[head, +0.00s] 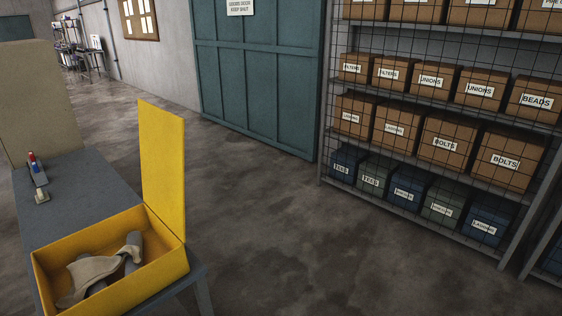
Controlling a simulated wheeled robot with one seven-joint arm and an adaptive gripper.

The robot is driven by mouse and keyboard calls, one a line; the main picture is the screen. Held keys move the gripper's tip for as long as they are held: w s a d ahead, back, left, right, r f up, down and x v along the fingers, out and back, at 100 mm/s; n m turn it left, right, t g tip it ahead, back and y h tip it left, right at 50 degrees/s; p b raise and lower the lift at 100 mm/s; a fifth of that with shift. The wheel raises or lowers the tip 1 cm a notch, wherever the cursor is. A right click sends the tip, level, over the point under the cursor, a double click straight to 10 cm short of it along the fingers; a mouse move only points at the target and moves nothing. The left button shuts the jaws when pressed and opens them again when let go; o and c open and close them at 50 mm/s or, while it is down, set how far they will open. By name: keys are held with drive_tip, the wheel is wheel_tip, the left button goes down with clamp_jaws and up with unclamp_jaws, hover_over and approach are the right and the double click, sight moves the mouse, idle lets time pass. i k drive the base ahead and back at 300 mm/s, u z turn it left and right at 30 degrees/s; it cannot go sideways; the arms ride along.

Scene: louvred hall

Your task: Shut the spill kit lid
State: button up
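The spill kit is a yellow open-topped box (158,278) at the front right end of a grey table, in the lower left of the head view. Its yellow lid (163,172) stands up, about upright, along the box's far right side, so the box is open. Inside lie a crumpled beige cloth (92,272) and grey rolled pieces (132,250). The bottom edge of the view cuts off the near part of the box. My gripper does not show in this view.
The grey table (75,205) carries a small item with red and blue parts (37,168) and a small pale object (41,197) left of the box. A beige panel (38,105) stands behind. Mesh-fronted shelves (430,90) with labelled boxes stand right. Open concrete floor (290,230) lies between.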

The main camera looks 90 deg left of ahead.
sight(162, 132)
drive_tip(key=i, duration=0.9)
drive_tip(key=u, duration=2.45)
drive_tip(key=i, duration=1.55)
drive_tip(key=u, duration=2.45)
